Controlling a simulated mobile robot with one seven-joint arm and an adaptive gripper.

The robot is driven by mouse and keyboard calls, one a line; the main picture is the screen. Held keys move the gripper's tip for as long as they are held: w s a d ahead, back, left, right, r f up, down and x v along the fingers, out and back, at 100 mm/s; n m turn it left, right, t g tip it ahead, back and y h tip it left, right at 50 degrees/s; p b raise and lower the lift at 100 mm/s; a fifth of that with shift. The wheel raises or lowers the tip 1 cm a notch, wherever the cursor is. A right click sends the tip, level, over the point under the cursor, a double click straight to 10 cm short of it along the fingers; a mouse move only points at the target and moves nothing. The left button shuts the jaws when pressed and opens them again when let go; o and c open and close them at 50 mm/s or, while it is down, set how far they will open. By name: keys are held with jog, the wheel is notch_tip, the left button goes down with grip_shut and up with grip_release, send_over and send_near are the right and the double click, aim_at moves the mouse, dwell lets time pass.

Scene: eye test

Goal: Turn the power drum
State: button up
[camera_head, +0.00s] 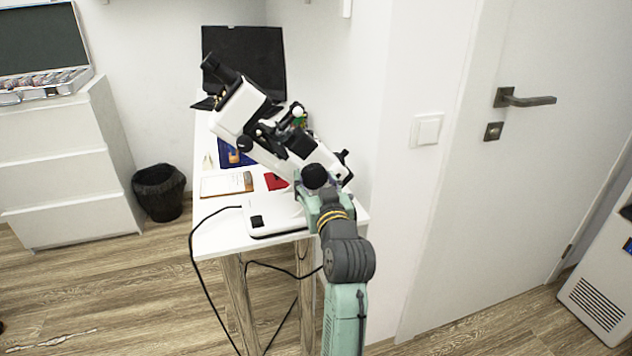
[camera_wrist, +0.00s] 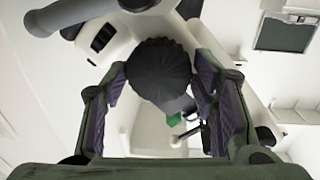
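A white optical instrument (camera_head: 237,106) with black knobs and a black eyepiece stands tilted on the narrow table. Its round black ribbed knob, which looks like the power drum (camera_head: 315,176), sits low on its right side. The drum also shows in the wrist view (camera_wrist: 158,68), between my two fingers. My gripper (camera_wrist: 160,72) is spread about as wide as the drum, one purple-padded finger on each side. Only narrow room shows between pads and drum, and I cannot tell whether either touches. In the head view my gripper is at the drum and the fingers are partly hidden.
The white table (camera_head: 212,234) holds a clipboard (camera_head: 227,184), a red item (camera_head: 276,181) and a blue item (camera_head: 230,153). A black cable (camera_head: 196,275) hangs off its front. A door (camera_head: 500,190) is at right, a bin (camera_head: 160,191) at left. Floor is free at left.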

jog(key=c, duration=0.7)
jog(key=m+p, duration=0.2)
jog(key=p, duration=0.1)
jog(key=shift+r+m, duration=0.35)
jog(key=shift+m, duration=0.05)
jog(key=shift+f+m+p, duration=0.1)
jog(key=shift+m+p, duration=0.65)
jog(key=shift+m, duration=0.25)
jog(key=shift+f+m+g, duration=0.15)
jog(key=shift+m+g, duration=0.15)
jog(key=shift+m, duration=0.1)
jog(key=o, duration=1.2)
jog(key=shift+c, duration=0.2)
